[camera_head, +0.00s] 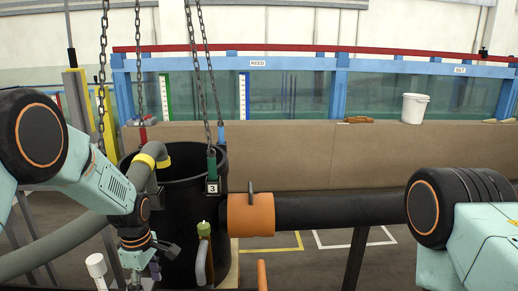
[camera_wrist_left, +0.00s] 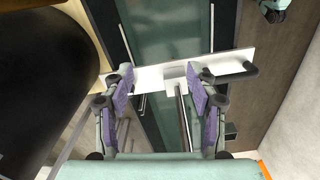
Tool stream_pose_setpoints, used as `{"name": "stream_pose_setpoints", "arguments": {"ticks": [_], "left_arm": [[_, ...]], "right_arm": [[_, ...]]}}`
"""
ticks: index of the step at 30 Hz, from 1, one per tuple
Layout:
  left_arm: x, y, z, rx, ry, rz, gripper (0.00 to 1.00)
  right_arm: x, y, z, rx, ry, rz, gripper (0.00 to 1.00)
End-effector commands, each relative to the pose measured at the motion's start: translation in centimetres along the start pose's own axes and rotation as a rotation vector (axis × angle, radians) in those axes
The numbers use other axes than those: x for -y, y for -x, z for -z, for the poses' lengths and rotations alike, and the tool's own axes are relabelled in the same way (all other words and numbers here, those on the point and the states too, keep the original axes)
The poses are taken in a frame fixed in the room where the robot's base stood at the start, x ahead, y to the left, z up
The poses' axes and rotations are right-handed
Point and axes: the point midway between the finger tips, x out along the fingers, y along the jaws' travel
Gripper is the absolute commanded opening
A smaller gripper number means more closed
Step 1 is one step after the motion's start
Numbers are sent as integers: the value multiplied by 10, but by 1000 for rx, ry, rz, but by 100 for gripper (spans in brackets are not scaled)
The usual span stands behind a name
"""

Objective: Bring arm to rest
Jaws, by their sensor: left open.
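My left arm comes in from the left in the head view and hangs down in front of the black tank (camera_head: 184,165). My left gripper (camera_head: 146,268) is low, near the bottom edge of the picture. In the left wrist view, the purple-padded fingers of the left gripper (camera_wrist_left: 164,82) stand wide apart with nothing between them. A white bar with a dark handle (camera_wrist_left: 235,68) shows beyond the fingertips. My right arm shows only its upper links at the right edge; its gripper is outside the frame.
A black pipe with an orange collar (camera_head: 251,214) runs right from the tank. A grey hose (camera_head: 58,244) with a yellow band passes close to my left arm. Chains (camera_head: 207,75) hang over the tank. A white bucket (camera_head: 414,108) stands on the tan ledge (camera_head: 300,155) before the glass flume.

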Motion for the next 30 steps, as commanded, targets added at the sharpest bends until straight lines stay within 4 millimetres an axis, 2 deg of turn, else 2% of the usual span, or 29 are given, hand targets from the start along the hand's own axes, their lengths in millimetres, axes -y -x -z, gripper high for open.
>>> {"name": "stream_pose_setpoints", "arguments": {"ticks": [9, 14, 17, 20, 23, 26, 29, 30], "left_arm": [[-24, -6, 5, -34, -263, -132, 58], [-20, -20, 0, -65, -439, -201, 58], [-6, -37, -8, -93, -580, -236, 58], [23, -61, -19, -124, -750, -259, 58], [66, -87, -32, -156, -931, -264, 58], [120, -107, -45, -179, -1104, -250, 58], [181, -120, -58, -183, -1250, -217, 58], [207, -123, -63, -176, -1298, -198, 58]], "right_arm": [[0, 0, 0, 0, 0, 0, 40], [0, 0, 0, 0, 0, 0, 40], [0, 0, 0, 0, 0, 0, 40], [0, 0, 0, 0, 0, 0, 40], [0, 0, 0, 0, 0, 0, 40], [0, 0, 0, 0, 0, 0, 40], [0, 0, 0, 0, 0, 0, 40], [0, 0, 0, 0, 0, 0, 40]]}}
